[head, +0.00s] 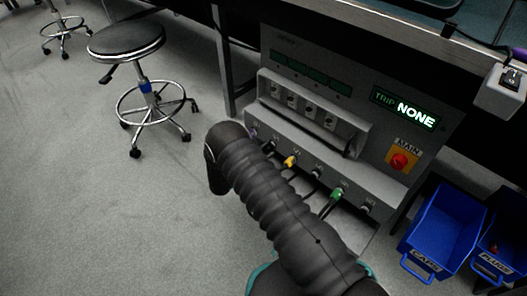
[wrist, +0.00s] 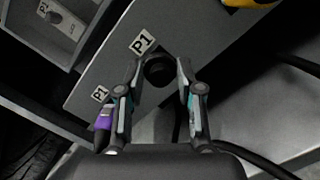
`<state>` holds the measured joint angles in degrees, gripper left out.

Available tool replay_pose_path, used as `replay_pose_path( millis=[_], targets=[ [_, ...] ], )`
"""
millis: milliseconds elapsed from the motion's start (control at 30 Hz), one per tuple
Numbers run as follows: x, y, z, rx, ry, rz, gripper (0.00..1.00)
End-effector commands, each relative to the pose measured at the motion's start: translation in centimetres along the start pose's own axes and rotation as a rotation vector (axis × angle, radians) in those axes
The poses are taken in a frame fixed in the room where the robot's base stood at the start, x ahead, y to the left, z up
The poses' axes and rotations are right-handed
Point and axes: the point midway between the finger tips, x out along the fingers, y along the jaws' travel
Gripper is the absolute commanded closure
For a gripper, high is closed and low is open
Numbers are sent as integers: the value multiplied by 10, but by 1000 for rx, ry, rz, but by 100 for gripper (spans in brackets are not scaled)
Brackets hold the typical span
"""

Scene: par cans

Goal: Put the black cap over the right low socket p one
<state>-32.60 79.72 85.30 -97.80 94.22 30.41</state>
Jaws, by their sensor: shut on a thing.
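The black cap (wrist: 159,70) is between the fingertips of my gripper (wrist: 161,76) in the wrist view, and the gripper is shut on it. The cap is at the grey panel face, just below the larger P1 label (wrist: 143,42). The socket under it is hidden, and I cannot tell whether cap and socket touch. A purple plug (wrist: 103,119) is beside my left finger, below another P1 label (wrist: 100,93). In the head view my arm hides the gripper and the cap.
In the head view the grey power cabinet (head: 375,150) has a yellow plug (head: 290,161) and a green plug (head: 337,194) in its low row. The lit display (head: 415,115) reads NONE. Blue bins (head: 435,230) stand at right. A stool (head: 127,40) stands on open floor at left.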

Motion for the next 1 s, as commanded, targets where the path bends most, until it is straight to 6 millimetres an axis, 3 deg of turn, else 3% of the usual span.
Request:
replay_pose_path(
  millis=[1000],
  targets=[
    [6,0,-1,0,0,0,78]
  ],
)
